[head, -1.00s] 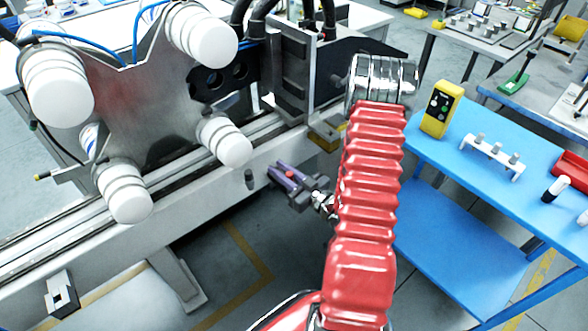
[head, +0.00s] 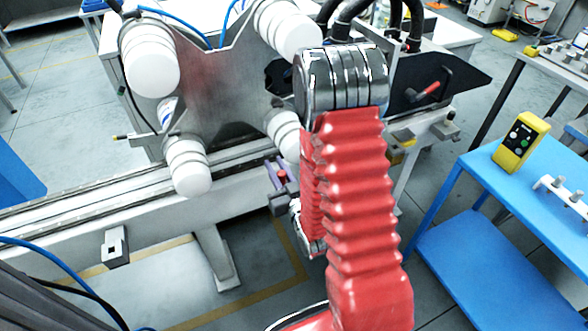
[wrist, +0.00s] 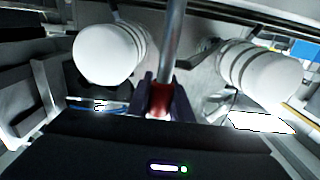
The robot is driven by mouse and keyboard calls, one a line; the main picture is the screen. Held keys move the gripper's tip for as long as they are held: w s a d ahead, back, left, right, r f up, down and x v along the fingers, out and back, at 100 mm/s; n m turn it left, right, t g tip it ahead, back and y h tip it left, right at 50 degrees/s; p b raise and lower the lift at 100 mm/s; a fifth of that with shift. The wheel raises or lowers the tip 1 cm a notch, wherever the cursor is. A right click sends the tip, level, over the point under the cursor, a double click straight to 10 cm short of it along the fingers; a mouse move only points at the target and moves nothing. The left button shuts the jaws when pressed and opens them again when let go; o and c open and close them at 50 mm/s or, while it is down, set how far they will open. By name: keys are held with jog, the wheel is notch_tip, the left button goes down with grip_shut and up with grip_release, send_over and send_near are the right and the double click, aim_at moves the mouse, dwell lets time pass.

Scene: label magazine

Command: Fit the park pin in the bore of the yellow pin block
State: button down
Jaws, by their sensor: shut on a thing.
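My gripper (head: 277,172) is at the front of the machine's long rail, partly hidden behind my red arm. Its purple fingers (wrist: 165,102) are shut on the park pin's red part, which shows between them in the wrist view. The park pin (wrist: 172,45) is a grey metal rod that runs up from the fingers and out of the top of that view. A small yellowish block (head: 402,141) sits under the machine's right part; I cannot tell whether it is the yellow pin block, and no bore shows in it.
White rollers (head: 187,167) stick out from the metal plate (head: 215,105) above the rail. In the wrist view, one roller (wrist: 103,53) is left of the pin and another (wrist: 262,76) is right. A blue bench (head: 470,255) with a yellow control box (head: 521,142) stands at the right.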

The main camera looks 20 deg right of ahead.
jog(key=shift+h, duration=0.3)
jog(key=a, duration=0.1)
jog(key=w+a+r, duration=0.1)
jog(key=a, duration=0.2)
jog(key=shift+w+a+r, duration=0.15)
jog(key=shift+w+a, duration=0.15)
jog(key=shift+a, duration=0.1)
jog(key=shift+s, duration=0.15)
